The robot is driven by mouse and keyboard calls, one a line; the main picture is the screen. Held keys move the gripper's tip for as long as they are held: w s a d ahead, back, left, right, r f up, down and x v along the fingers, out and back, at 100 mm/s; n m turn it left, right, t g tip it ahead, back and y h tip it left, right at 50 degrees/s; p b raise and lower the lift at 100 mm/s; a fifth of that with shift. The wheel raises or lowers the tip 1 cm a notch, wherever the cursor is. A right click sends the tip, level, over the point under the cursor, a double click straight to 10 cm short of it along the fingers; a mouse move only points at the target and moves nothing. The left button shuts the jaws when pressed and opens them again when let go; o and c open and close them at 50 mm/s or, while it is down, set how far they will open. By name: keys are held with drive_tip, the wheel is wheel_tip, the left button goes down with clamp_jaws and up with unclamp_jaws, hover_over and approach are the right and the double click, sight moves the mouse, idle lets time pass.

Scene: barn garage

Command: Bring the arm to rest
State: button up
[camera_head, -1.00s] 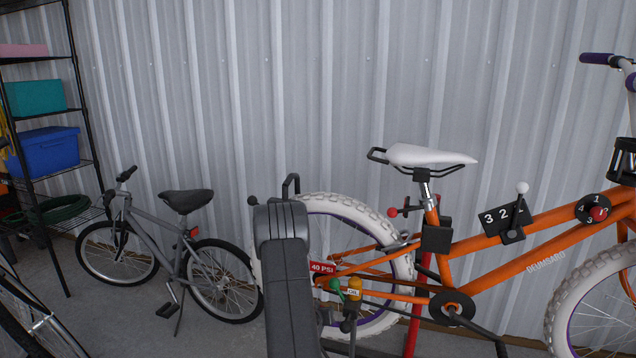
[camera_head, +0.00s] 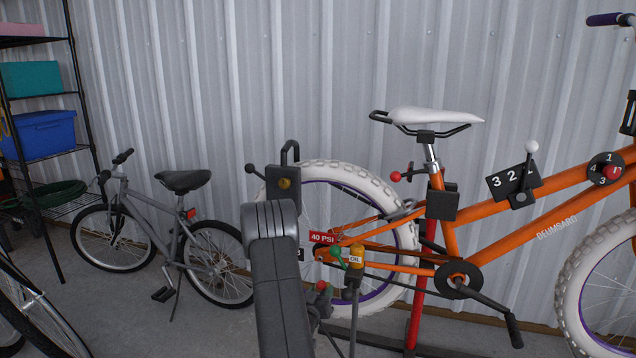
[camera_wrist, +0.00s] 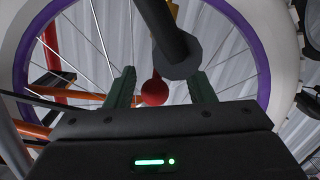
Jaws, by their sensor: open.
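My arm (camera_head: 280,290) rises in the lower middle of the head view, in front of the orange bike's rear wheel. My gripper (camera_wrist: 163,88) shows in the wrist view with its two green fingers apart. A red ball knob (camera_wrist: 155,92) appears between the fingers, near the left one; whether it touches is unclear. A dark rod with a wide end (camera_wrist: 178,55) crosses above the fingers.
A grey bike (camera_head: 150,230) and a shelf (camera_head: 52,153) are at left.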

drive_tip(key=shift+s+f+t+b, duration=0.1)
drive_tip(key=shift+f+t+b, duration=0.35)
drive_tip(key=shift+t+b, duration=0.1)
drive_tip(key=shift+s+a+r+p, duration=0.15)
drive_tip(key=shift+s+r+p, duration=0.1)
drive_tip(key=shift+s+p, duration=0.15)
drive_tip(key=shift+s+a, duration=0.2)
drive_tip(key=shift+s, duration=0.5)
